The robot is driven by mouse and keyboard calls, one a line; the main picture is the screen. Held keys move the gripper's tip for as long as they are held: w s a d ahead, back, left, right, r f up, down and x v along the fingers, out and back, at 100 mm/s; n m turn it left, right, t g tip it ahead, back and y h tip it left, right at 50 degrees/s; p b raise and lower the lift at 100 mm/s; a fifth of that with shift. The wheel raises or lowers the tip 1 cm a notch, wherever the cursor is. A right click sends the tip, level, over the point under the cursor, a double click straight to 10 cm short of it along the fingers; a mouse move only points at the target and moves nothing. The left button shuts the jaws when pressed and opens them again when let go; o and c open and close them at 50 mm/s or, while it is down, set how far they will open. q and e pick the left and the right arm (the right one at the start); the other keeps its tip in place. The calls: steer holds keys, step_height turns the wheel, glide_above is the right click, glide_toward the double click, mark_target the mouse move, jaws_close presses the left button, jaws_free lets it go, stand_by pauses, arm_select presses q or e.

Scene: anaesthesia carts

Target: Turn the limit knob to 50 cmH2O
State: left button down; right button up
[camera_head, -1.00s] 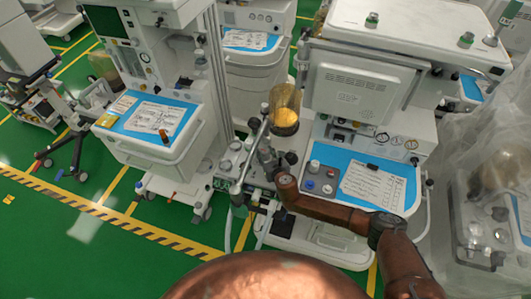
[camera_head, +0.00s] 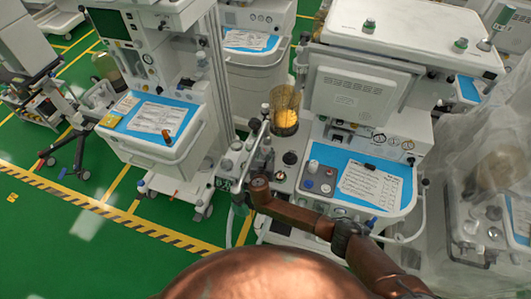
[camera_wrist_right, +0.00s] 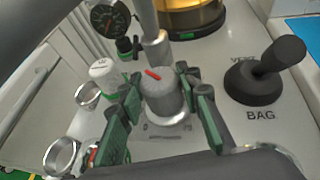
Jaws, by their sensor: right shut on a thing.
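The limit knob (camera_wrist_right: 165,101) is a grey ribbed knob with a red mark on its top, seen in the right wrist view on a pale panel. The red mark slants from upper left to lower right in that view. My right gripper (camera_wrist_right: 163,108) has its green-padded fingers on either side of the knob and is shut on it. In the head view my right gripper (camera_head: 264,154) is beside the absorber canister, and the knob cannot be made out there. My left gripper is not in view.
A black lever (camera_wrist_right: 268,72) marked BAG stands right of the knob. A pressure gauge (camera_wrist_right: 110,18) and a clear canister with yellow contents (camera_head: 285,112) are close by. A blue worktop (camera_head: 358,187) lies to the right. Another anaesthesia cart (camera_head: 160,120) stands left.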

steer(key=o, duration=1.2)
steer(key=v, duration=1.2)
